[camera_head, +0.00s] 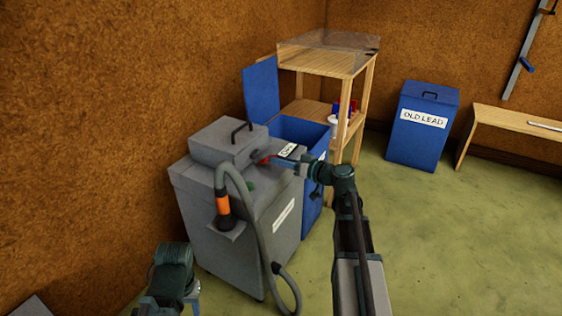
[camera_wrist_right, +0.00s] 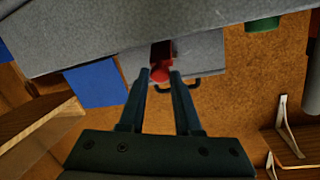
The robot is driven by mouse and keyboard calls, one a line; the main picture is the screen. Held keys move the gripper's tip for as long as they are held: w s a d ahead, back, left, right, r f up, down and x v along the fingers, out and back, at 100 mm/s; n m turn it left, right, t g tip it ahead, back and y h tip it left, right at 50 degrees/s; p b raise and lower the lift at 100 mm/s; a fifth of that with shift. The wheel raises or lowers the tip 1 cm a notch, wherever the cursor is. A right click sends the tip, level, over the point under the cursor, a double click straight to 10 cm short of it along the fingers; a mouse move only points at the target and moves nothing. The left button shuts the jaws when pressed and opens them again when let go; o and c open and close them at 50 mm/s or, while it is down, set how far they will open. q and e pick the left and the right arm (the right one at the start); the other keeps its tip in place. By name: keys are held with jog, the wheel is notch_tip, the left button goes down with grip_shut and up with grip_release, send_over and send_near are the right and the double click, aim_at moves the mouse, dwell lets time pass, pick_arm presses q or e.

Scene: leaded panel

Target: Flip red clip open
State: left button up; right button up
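The red clip (camera_head: 263,160) is on the grey machine (camera_head: 240,215), by the front of its raised top box (camera_head: 222,143). My right gripper (camera_head: 275,161) reaches it from the right, above the machine's top. In the right wrist view the clip's round red end (camera_wrist_right: 160,75) shows between my right fingertips (camera_wrist_right: 160,73). The fingers stand apart, with a gap visible beside the red end; I cannot tell whether one touches it. A dark red part continues beyond the round end. My left arm is at the lower left, and its fingers cannot be made out clearly.
A grey hose (camera_head: 262,230) with an orange cuff (camera_head: 223,204) hangs at the machine's front. An open blue bin (camera_head: 298,130) stands behind it, beside a wooden stand (camera_head: 362,98). A blue OLD LEAD box (camera_head: 423,140) and a bench (camera_head: 515,120) are farther right. The green floor between is clear.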

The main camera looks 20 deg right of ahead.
jog(key=shift+o, duration=0.7)
jog(key=shift+s, duration=0.1)
jog(key=p+v, duration=0.2)
jog(key=v, duration=1.1)
jog(key=shift+s+d, duration=0.15)
jog(key=shift+s, duration=0.1)
